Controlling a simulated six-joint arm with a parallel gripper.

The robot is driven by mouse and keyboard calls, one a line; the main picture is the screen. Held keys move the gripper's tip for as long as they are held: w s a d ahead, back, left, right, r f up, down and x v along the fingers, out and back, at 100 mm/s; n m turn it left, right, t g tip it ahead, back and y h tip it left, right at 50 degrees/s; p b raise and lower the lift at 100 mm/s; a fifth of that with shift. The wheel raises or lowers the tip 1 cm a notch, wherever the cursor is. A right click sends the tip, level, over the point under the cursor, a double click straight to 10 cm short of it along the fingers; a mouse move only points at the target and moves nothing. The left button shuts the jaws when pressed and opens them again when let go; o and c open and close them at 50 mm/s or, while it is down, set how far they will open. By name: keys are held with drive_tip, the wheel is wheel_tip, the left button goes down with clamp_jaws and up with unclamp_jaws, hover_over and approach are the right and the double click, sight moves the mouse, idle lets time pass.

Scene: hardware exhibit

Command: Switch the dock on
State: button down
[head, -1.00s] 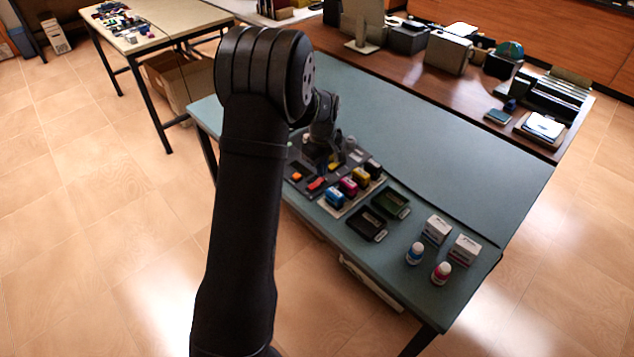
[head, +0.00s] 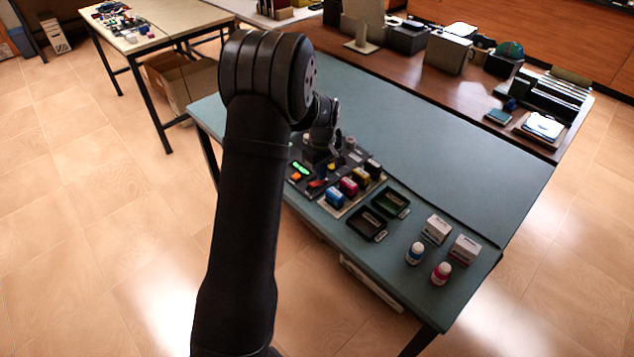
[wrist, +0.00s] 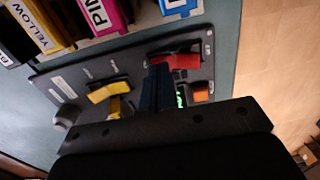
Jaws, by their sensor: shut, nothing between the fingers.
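The dock is a dark grey panel (head: 324,187) on the green table; it also shows in the wrist view (wrist: 75,75). On it are a red switch (wrist: 183,62), a yellow switch (wrist: 110,92), an orange button (wrist: 201,95) and a grey knob (wrist: 66,117). A green display (head: 301,168) is lit; my fingers partly hide it in the wrist view (wrist: 182,96). My gripper (wrist: 158,70) is shut and empty, its tips at the red switch's left end. I cannot tell whether they touch it. In the head view my arm hides part of the panel.
Colour-labelled cartridges, including a magenta one (head: 348,187) and a yellow one (head: 361,177), stand in a row beside the panel. Two dark trays (head: 367,224), white boxes (head: 437,229) and small bottles (head: 441,272) lie farther right. The table behind the panel is clear.

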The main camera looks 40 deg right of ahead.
wheel_tip(320, 180, up, 7)
idle(0.7)
drive_tip(key=a+r+g+h, duration=0.1)
drive_tip(key=a+r, duration=0.3)
drive_tip(key=r, duration=0.7)
drive_tip(key=s+a+r+g+h, duration=0.1)
drive_tip(key=a+r+h, duration=0.2)
drive_tip(key=r, duration=0.8)
drive_tip(key=shift+s+a, duration=0.15)
drive_tip(key=shift+a, duration=0.9)
drive_tip(key=shift+f, duration=0.1)
drive_tip(key=y, duration=0.3)
hover_over(313, 183)
wheel_tip(313, 183, down, 13)
drive_tip(key=d+f, duration=0.1)
drive_tip(key=f, duration=0.2)
drive_tip(key=d+f+t, duration=0.1)
drive_tip(key=f, duration=0.3)
drive_tip(key=d+f+t+y, duration=0.1)
drive_tip(key=f, duration=0.2)
drive_tip(key=shift+s+d+f, duration=0.1)
drive_tip(key=shift+s+f, duration=0.1)
drive_tip(key=shift+f, duration=0.6)
